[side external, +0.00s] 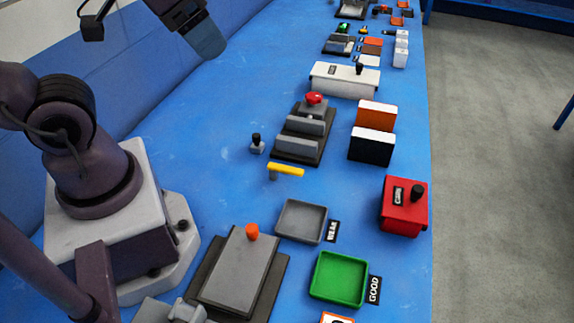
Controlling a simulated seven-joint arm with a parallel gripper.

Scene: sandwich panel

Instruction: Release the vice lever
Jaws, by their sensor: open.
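The vice (305,139) stands mid-bench, with two grey parallel jaw bars on a dark base. A red knob (314,98) tops a grey block at its far end; it looks like the vice lever, though I cannot tell its position for sure. The gap between the bars looks empty. My gripper (207,42) is at the top edge of the side view, high above the bench and left of the vice. Only part of it shows, touching nothing; it is open.
A small black-knobbed lever (256,143) and a yellow handle (287,169) stand near the vice. Orange (376,115) and black (371,146) blocks are right of it. A white box (345,80) is behind. Grey (301,222) and green (339,279) trays are in front.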

